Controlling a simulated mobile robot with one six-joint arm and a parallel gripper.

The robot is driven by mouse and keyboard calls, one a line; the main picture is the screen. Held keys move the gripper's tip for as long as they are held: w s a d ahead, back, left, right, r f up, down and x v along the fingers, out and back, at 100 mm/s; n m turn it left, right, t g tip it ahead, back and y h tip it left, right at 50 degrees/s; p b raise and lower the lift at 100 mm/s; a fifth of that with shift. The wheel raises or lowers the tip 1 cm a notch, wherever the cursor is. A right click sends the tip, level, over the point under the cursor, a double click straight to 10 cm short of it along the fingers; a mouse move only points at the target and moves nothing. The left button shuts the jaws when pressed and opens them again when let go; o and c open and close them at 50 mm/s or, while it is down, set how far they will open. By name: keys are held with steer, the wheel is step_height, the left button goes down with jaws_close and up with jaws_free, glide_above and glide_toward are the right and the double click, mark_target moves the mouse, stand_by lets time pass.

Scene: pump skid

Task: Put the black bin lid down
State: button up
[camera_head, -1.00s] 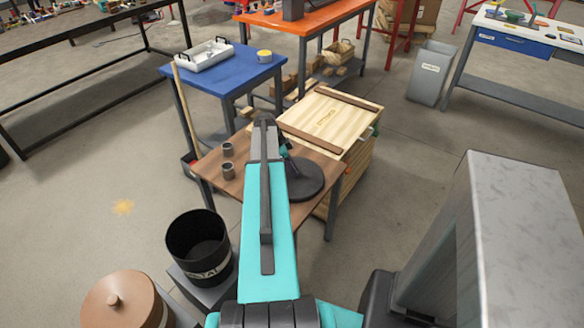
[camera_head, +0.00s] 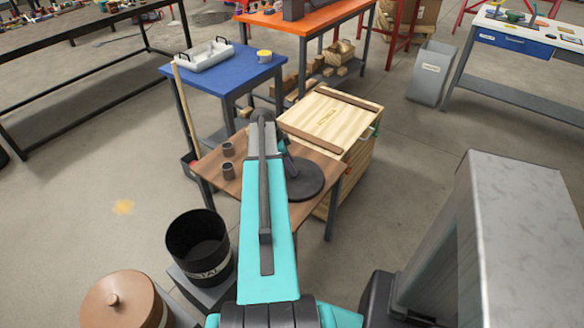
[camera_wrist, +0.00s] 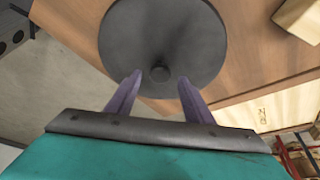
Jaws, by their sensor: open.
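The black bin lid (camera_head: 303,181) lies flat on the brown wooden table (camera_head: 247,205), near its right side. In the wrist view the round lid (camera_wrist: 163,30) shows with its small knob (camera_wrist: 159,72) in the middle. My gripper (camera_wrist: 157,82) is open, its two purple fingers apart on either side of the knob with visible gaps.
Two grey cups (camera_head: 228,160) stand on the table's left part. A wooden crate (camera_head: 333,120) stands close behind the table on the right. A copper-coloured lidded bin (camera_head: 124,302) is beside the black bin. A blue table (camera_head: 226,75) stands further back.

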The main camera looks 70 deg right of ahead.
steer(key=b+v, duration=0.1)
steer(key=v, duration=0.9)
steer(key=shift+s+f, duration=0.1)
stand_by(0.7)
